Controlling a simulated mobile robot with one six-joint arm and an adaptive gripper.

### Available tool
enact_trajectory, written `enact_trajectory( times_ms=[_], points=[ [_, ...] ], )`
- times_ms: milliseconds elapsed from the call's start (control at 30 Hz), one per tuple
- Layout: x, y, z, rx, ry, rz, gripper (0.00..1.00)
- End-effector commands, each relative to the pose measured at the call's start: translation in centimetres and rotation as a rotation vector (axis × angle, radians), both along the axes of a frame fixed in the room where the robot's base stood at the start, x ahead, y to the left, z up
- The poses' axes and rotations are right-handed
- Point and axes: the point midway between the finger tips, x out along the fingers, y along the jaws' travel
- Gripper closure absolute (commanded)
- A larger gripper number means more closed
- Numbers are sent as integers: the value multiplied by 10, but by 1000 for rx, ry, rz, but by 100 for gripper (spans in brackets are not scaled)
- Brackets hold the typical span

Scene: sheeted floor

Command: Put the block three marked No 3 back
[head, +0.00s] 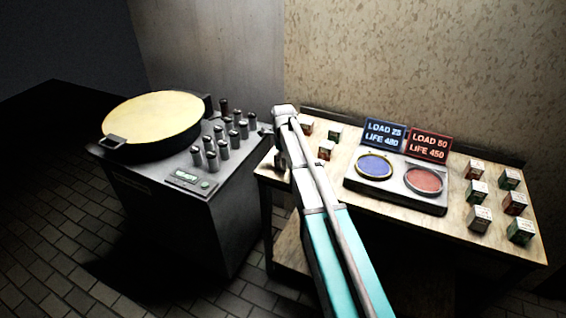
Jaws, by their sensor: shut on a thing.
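My arm reaches up from the bottom middle, and its wrist is above the table's left part. My gripper (266,131) shows only as a small dark part left of the wrist, between the table and the grey machine. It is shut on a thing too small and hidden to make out. Small marked blocks stand on the wooden table (400,201). On its left are a reddish block (306,126), a green block (334,134) and another reddish block (326,150). Several more, including a green block (520,231), stand at the right. I cannot read a No 3 on any.
A grey machine (190,225) at left carries a round yellow-topped drum (152,116) and several upright dark cylinders (222,148). Mid-table is a device with a blue pad (376,167) and a red pad (424,180), with blue (384,134) and red (429,146) signs behind.

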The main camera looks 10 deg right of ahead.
Motion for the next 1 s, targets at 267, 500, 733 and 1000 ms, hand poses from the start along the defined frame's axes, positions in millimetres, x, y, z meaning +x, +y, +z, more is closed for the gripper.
enact_trajectory(
  times_ms=[267,500,733,1000],
  points=[
    [0,0,0,0,0,0,87],
    [0,0,-3,0,0,0,19],
    [0,0,-3,0,0,0,0],
    [0,0,-3,0,0,0,0]
  ],
)
